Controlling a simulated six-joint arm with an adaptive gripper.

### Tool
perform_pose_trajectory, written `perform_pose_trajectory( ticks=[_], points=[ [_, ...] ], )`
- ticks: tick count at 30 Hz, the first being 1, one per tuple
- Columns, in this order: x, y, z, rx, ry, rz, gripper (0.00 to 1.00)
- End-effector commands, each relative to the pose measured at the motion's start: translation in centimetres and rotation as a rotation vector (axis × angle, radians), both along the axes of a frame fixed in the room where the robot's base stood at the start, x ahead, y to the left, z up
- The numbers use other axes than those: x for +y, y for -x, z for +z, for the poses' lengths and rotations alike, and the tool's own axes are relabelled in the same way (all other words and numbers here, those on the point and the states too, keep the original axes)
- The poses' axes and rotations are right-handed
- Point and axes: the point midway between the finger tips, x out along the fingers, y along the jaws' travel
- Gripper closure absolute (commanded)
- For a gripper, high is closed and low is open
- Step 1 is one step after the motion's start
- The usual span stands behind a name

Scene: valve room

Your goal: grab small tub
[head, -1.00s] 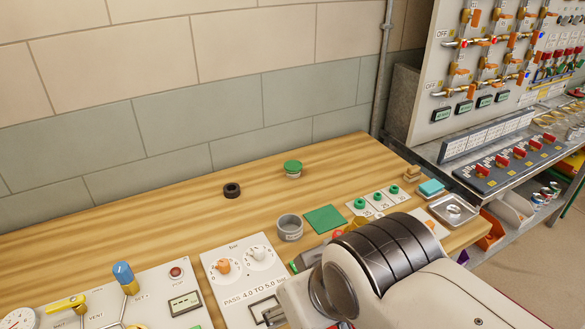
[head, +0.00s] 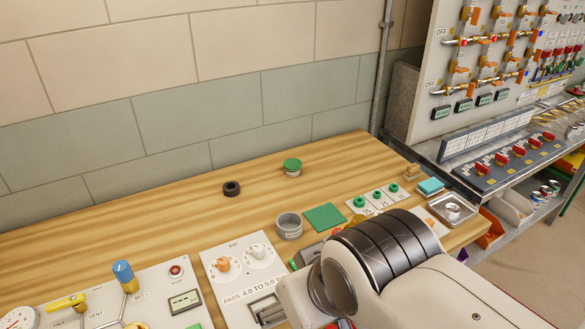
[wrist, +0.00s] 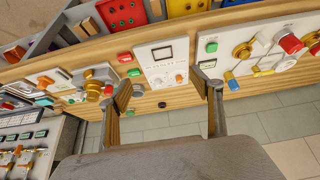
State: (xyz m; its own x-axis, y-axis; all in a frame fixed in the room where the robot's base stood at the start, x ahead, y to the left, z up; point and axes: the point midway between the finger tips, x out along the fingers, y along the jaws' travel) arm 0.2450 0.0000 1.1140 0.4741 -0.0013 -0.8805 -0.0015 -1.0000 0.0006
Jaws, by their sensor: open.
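An open grey cup (head: 289,226) stands nearer, beside a green square mat (head: 325,217). I cannot tell for sure which of the two is the small tub. My gripper (wrist: 166,92) is open in the wrist view, its two fingers wide apart with nothing held between them. My arm hides part of the bench front in the head view, and the fingertips do not show clearly there.
A black ring (head: 232,188) lies on the bench left of the lidded tub. White control panels (head: 240,265) with knobs and levers line the front edge. A metal tray (head: 452,209) and a blue block (head: 431,186) sit at the right. The back left of the bench is clear.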

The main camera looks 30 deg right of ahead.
Motion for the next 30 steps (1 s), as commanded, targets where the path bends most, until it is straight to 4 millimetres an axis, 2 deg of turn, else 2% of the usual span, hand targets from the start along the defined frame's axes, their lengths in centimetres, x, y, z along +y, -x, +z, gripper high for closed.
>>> perform_pose_trajectory(
  ticks=[5,8,20,30],
  points=[
    [-0.4,-1.5,0.4,-0.014,0.006,-0.014,0.35],
    [-0.9,-3.0,0.7,-0.03,0.013,-0.027,0.35],
    [-4.2,-12.3,2.3,-0.13,0.052,-0.095,0.35],
    [-7.6,-20.2,2.5,-0.218,0.082,-0.138,0.35]
  ],
)
